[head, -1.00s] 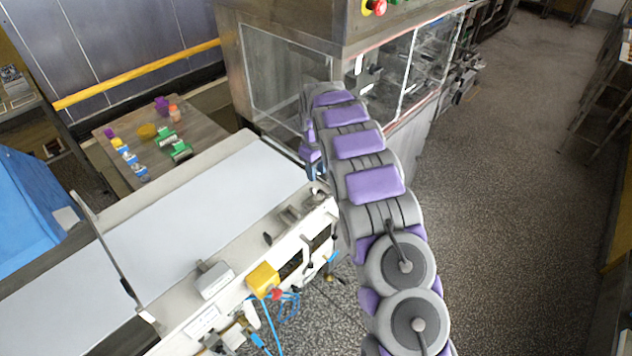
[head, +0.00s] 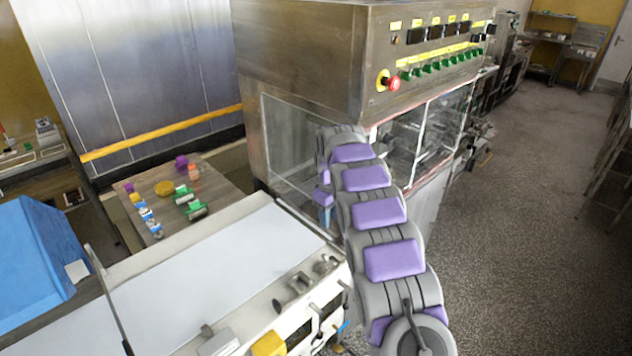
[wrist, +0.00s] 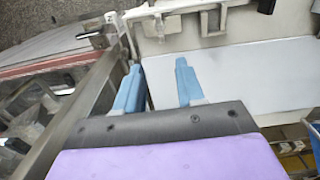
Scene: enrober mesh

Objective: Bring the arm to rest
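My arm shows in the head view as a chain of grey and purple links. It reaches from the lower right up to the side of the steel enrober machine (head: 300,55). My gripper (head: 325,218) hangs at its far end, beside the machine's clear panel and near the far end of the white conveyor belt (head: 215,265). In the wrist view my gripper (wrist: 157,80) has two blue fingers spread well apart with nothing between them. The belt also shows in the wrist view (wrist: 240,75), beyond the fingers.
A low table (head: 215,190) with several small coloured items stands behind the conveyor. A blue box (head: 35,255) is at the left. The machine's control panel (head: 430,60) has a red stop button (head: 393,84). The speckled floor (head: 530,200) at the right is open.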

